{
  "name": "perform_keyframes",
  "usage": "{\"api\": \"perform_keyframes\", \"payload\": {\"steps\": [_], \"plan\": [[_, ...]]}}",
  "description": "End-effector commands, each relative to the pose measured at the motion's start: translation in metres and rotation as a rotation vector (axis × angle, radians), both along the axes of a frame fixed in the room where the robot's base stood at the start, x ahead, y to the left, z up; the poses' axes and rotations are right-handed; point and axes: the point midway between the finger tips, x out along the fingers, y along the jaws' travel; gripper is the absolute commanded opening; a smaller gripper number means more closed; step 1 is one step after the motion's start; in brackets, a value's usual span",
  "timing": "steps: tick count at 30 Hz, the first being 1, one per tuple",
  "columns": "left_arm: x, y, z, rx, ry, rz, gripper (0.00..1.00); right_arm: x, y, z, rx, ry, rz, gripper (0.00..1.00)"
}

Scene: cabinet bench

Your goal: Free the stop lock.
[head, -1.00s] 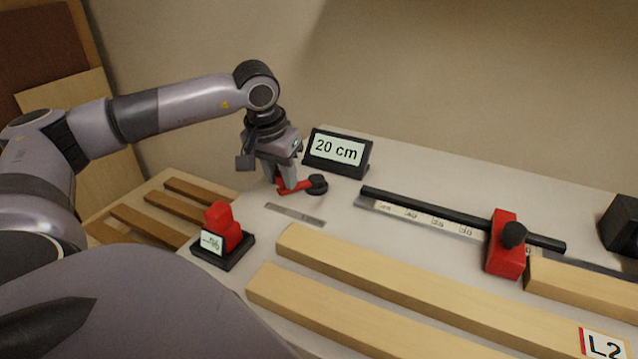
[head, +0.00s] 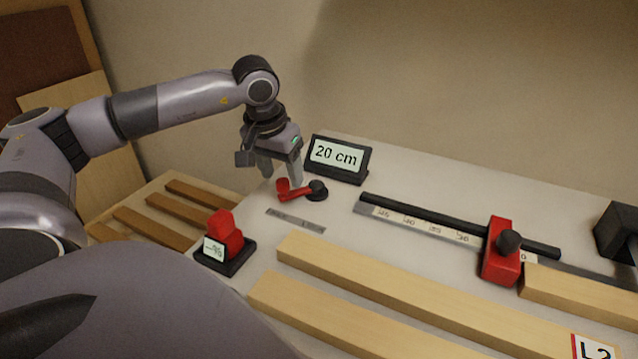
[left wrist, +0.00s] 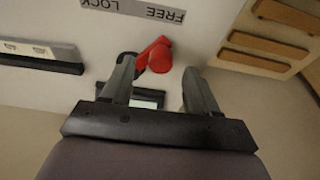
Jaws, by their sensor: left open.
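The stop lock is a red lever (head: 297,194) with a black round pivot (head: 318,190) at its right end and a red knob (head: 283,185) at its left end. My left gripper (head: 281,176) is open, pointing down just above the knob. In the left wrist view the red knob (left wrist: 160,60) shows between the open fingers (left wrist: 158,68), apart from them. A FREE/LOCK plate (left wrist: 135,9) lies beside the lever; the knob end is on the FREE side of the pivot. The red stop (head: 500,260) with its black knob sits on the rail. My right gripper is not in view.
A "20 cm" display (head: 338,159) stands right behind the gripper. A red block on a black base (head: 225,255) with a small screen is front left. Wooden beams (head: 390,285) lie in front; a black bar and ruler (head: 425,224) run right.

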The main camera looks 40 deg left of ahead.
Motion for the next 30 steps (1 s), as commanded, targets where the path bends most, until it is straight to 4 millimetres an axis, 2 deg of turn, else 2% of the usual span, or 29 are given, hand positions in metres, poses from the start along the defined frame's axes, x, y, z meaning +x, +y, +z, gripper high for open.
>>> {"api": "perform_keyframes", "payload": {"steps": [1,8,18,30], "plan": [[0.0,0.0,0.01,0.0,0.001,0.0,0.6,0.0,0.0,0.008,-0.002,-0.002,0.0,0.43],[0.0,0.0,0.033,0.0,0.001,0.0,0.6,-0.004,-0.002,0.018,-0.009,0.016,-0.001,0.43],[0.0,0.0,0.065,0.0,0.001,0.0,0.6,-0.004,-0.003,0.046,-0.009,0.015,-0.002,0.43],[0.0,0.0,0.065,0.0,0.001,0.0,0.6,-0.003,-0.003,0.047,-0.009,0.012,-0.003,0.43]]}}
